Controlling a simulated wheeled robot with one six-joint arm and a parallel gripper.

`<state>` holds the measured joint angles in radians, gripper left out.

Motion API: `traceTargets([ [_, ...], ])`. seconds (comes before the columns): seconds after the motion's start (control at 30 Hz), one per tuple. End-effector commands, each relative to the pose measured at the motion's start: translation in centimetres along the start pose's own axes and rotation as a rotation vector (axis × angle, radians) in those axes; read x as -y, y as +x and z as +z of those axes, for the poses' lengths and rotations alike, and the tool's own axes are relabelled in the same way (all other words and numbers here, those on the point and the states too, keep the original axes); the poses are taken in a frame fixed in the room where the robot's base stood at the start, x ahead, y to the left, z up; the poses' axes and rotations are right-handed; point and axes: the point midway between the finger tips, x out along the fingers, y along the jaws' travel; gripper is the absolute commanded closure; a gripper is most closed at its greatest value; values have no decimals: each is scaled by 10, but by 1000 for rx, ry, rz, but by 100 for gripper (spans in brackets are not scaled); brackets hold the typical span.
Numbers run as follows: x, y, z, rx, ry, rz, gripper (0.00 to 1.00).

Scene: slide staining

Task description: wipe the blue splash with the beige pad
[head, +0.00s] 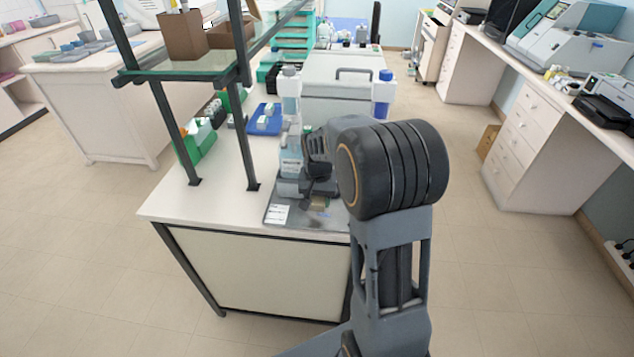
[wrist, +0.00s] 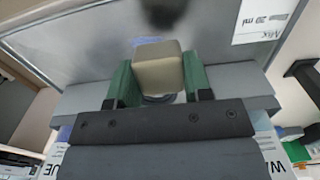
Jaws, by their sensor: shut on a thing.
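The beige pad (wrist: 158,72) is a small block between the green fingers of my gripper (wrist: 156,84) in the wrist view. My gripper is shut on it, above a grey metal tray (wrist: 80,48).
A white label reading "Mix 20 ml" (wrist: 262,18) lies on the tray. Bottles (head: 290,95) and a blue rack (head: 264,120) stand behind my gripper. A shelf post (head: 246,145) rises to the left. The bench's front-left top (head: 185,205) is clear.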

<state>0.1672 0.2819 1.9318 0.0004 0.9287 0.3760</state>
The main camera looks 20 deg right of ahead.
Motion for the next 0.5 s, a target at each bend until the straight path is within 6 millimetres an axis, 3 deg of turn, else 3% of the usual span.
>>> traceTargets([
  [0.2, 1, -25, 0, -2, -2, -1, 73],
  [0.5, 1, -46, 0, -1, -3, 0, 73],
])
